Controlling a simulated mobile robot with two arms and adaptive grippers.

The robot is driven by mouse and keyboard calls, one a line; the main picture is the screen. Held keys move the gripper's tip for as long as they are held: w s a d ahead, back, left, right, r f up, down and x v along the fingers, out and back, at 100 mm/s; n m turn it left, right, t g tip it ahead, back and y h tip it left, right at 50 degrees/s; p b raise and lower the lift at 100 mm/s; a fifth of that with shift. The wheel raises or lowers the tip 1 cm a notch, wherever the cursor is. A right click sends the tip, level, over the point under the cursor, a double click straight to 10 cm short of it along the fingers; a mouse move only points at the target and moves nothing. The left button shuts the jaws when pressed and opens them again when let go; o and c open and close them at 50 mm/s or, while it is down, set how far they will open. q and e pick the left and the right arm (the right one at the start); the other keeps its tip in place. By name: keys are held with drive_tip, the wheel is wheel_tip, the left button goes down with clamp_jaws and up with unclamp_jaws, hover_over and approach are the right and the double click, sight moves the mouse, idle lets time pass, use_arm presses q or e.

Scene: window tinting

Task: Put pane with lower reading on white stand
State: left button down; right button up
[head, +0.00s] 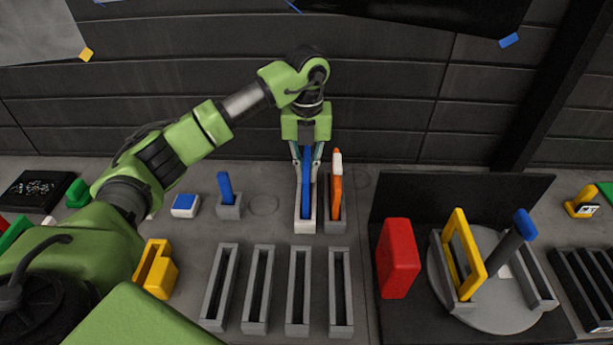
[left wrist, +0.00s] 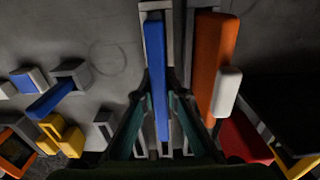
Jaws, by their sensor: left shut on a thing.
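My left gripper (head: 306,158) is shut on the blue-edged pane (head: 307,190), pointing down with one finger on each side of it. The pane stands upright, its lower end in the slot of the white stand (head: 305,226). In the left wrist view the blue pane (left wrist: 157,75) runs between my fingers. An orange-edged pane (head: 336,190) with a white piece on top stands in the grey stand (head: 335,226) just to the right. A yellow-framed pane (head: 464,255) stands on the round plate (head: 497,318) at right. My right gripper is out of view.
Several empty grey slotted racks (head: 219,288) stand in front. A red block (head: 398,258) is beside the round plate, which also carries a dark, blue-tipped post (head: 508,245). A yellow holder (head: 155,268) and a grey holder with a blue tool (head: 226,190) stand left.

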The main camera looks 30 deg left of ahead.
use_arm(q)
wheel_tip(320, 180, down, 2)
drive_tip(key=shift+f, duration=0.2)
drive_tip(key=shift+f, duration=0.2)
drive_tip(key=c, duration=2.1)
unclamp_jaws()
drive_tip(key=shift+r, duration=0.1)
wheel_tip(320, 180, up, 11)
drive_tip(key=shift+r+b, duration=0.1)
drive_tip(key=shift+b, duration=0.9)
drive_tip(key=shift+r, duration=0.5)
